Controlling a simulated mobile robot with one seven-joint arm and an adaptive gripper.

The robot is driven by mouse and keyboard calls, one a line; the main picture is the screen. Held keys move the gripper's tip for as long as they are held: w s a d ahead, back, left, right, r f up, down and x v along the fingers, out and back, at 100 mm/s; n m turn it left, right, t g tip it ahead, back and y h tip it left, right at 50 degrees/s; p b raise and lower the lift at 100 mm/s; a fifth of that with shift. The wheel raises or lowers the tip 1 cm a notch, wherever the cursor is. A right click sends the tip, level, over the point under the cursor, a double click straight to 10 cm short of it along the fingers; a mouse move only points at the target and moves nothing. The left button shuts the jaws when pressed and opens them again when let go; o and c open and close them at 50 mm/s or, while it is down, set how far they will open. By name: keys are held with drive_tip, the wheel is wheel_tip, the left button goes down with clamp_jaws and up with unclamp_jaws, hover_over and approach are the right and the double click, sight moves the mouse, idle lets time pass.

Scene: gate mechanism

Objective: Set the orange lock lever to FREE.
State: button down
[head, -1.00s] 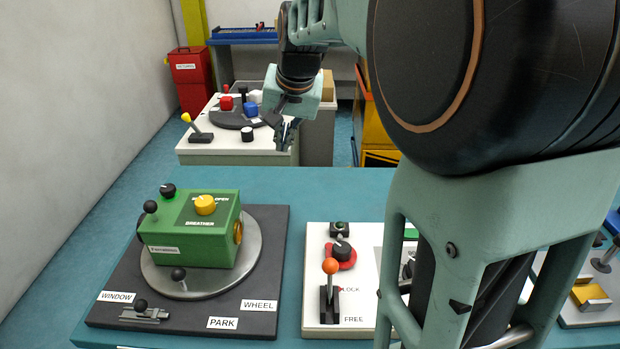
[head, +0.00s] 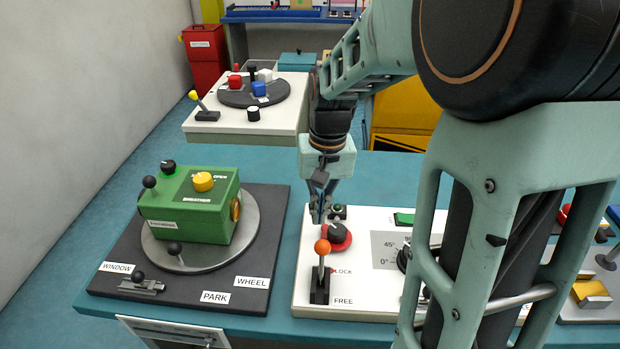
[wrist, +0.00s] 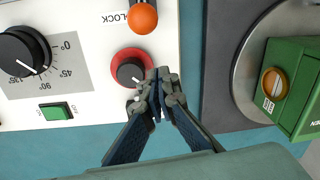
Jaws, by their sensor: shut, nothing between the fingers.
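The orange lock lever (head: 322,247) stands on a black base on the white panel (head: 300,296), between the LOCK and FREE labels. Its orange ball is up, with the stick near upright; the FREE label (head: 343,301) is at the base's near right. In the wrist view the orange ball (wrist: 142,18) is at the top edge. My gripper (head: 318,218) is shut and empty, pointing down above the far left part of the panel, beyond the lever. In the wrist view its fingertips (wrist: 158,92) are beside the red-ringed black knob (wrist: 130,70).
A green box (head: 190,212) sits on a round grey plate left of the panel. A dial (wrist: 22,55) and green switch (wrist: 56,111) are also on the panel. A second table (head: 290,130) stands behind. Teal tabletop shows free at the back.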

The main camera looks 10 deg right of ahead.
sight(322, 259)
wheel_tip(322, 259, down, 2)
drive_tip(key=shift+f, duration=0.2)
drive_tip(key=shift+s+a+r+p, duration=0.1)
drive_tip(key=shift+s+r, duration=0.1)
drive_tip(key=shift+s, duration=0.4)
drive_tip(key=shift+s+a+r+p, duration=0.1)
drive_tip(key=shift+s+r, duration=0.1)
drive_tip(key=shift+s, duration=0.45)
drive_tip(key=shift+s+a+r+p, duration=0.1)
drive_tip(key=shift+s+r, duration=0.1)
drive_tip(key=shift+s, duration=0.4)
